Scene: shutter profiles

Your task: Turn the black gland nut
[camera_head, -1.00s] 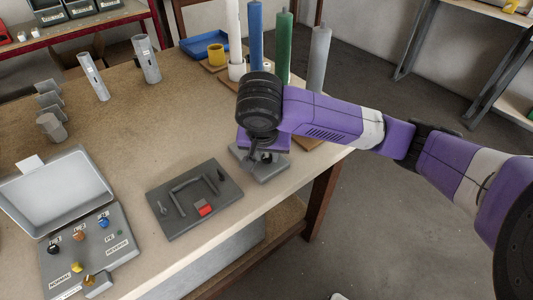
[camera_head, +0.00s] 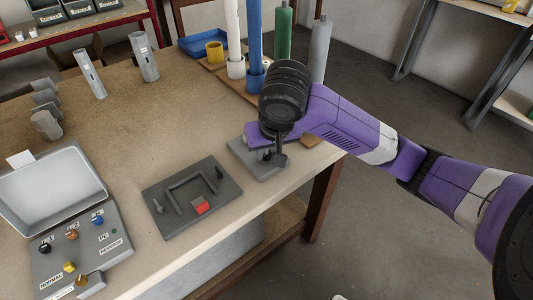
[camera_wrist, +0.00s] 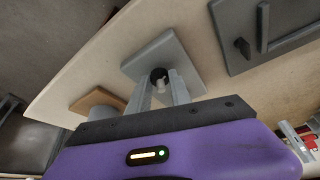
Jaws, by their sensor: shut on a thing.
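The black gland nut (camera_wrist: 158,76) shows as a dark ring around a pale stub in the wrist view, above a grey square plate (camera_wrist: 165,60). My gripper (camera_wrist: 160,88) is shut on the nut, one finger on each side of it. In the head view my gripper (camera_head: 273,156) points down over the same grey plate (camera_head: 246,158) near the table's front right edge. There the fingers and wrist mostly hide the nut.
An open grey switch box (camera_head: 112,248) is at the lower left. Tall blue (camera_head: 254,35), white, green and grey cylinders stand behind my wrist.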

